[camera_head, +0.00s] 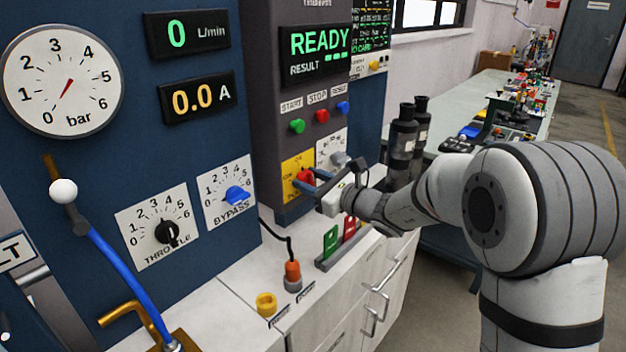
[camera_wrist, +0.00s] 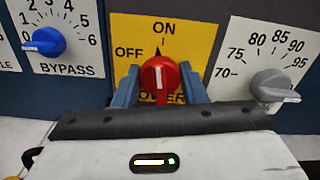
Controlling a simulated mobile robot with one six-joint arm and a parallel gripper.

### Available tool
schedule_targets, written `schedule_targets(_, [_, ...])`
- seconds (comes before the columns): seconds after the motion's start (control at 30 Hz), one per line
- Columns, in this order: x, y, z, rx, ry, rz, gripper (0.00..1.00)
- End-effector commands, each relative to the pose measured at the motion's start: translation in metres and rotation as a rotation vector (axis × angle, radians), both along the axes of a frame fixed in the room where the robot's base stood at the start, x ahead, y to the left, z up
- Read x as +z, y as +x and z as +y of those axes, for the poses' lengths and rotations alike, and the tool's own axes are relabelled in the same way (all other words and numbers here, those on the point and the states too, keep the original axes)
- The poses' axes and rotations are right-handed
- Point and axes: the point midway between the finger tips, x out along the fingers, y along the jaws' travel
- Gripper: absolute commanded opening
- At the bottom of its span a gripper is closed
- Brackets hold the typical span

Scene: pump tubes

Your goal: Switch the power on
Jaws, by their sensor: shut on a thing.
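The red power knob (camera_wrist: 160,76) sits on a yellow plate (camera_wrist: 190,34) marked OFF, ON and POWER. Its black pointer tip points up, just under the word ON; its white-striped grip points down. My gripper (camera_wrist: 160,88) is shut on the knob, with one blue-grey finger on each side. In the head view the knob (camera_head: 304,176) is partly hidden by my gripper (camera_head: 314,183), which reaches in from the right. The lower part of the word POWER is hidden behind the gripper body.
The blue bypass knob (camera_wrist: 44,41) is left of the plate, and a grey dial knob (camera_wrist: 272,86) is close on the right. Above are start, stop and reset buttons (camera_head: 322,116) and a display (camera_head: 320,42) reading READY. Green and red cards (camera_head: 331,241) stand on the counter below.

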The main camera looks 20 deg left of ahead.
Motion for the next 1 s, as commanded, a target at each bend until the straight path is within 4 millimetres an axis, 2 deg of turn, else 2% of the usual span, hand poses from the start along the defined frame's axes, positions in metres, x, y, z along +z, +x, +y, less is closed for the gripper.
schedule_targets(0.4, [-0.0011, -0.0015, 0.0015, 0.005, 0.066, 0.167, 0.15])
schedule_targets(0.93, [-0.0023, -0.0016, 0.0012, 0.005, 0.074, 0.19, 0.15])
schedule_targets(0.97, [-0.0023, -0.0016, 0.0012, 0.005, 0.074, 0.19, 0.39])
schedule_targets(1.0, [-0.0024, -0.0016, 0.0012, 0.005, 0.074, 0.19, 0.42])
